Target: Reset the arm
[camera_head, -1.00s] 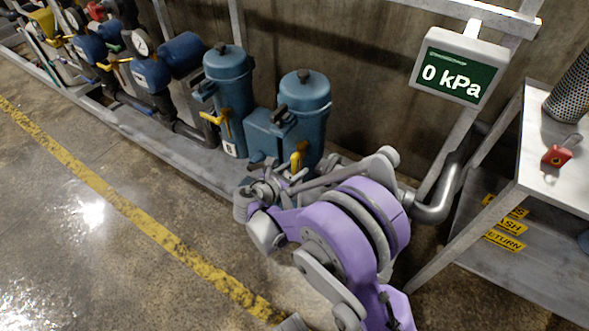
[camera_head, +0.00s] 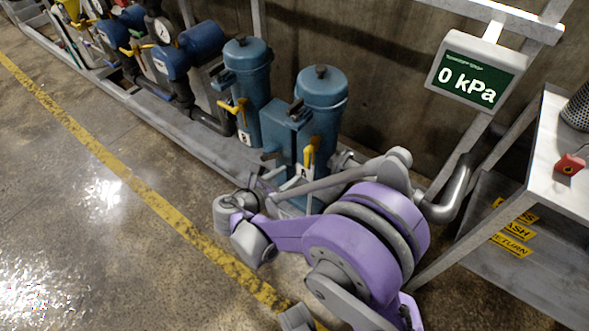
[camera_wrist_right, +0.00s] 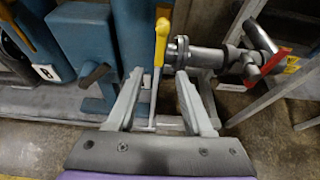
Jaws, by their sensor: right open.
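My right arm, purple and grey, stretches in the head view from the lower right to the blue filter housings. My right gripper (camera_wrist_right: 160,104) is open, its two grey fingers apart and empty in the right wrist view. In the head view the gripper (camera_head: 284,184) is small and partly hidden by the wrist. A yellow valve handle (camera_wrist_right: 161,42) stands upright beyond the fingertips; in the head view it shows on the right filter housing (camera_head: 322,90). I cannot tell if a finger touches anything. My left gripper is not in view.
A display (camera_head: 477,79) reads 0 kPa. A metal table (camera_head: 552,165) stands at right, holding a red tagged object (camera_head: 570,164). A bent grey pipe (camera_head: 452,200) lies behind my arm. Another filter housing (camera_head: 247,75) stands left. Floor at left, with a yellow line (camera_head: 110,160), is clear.

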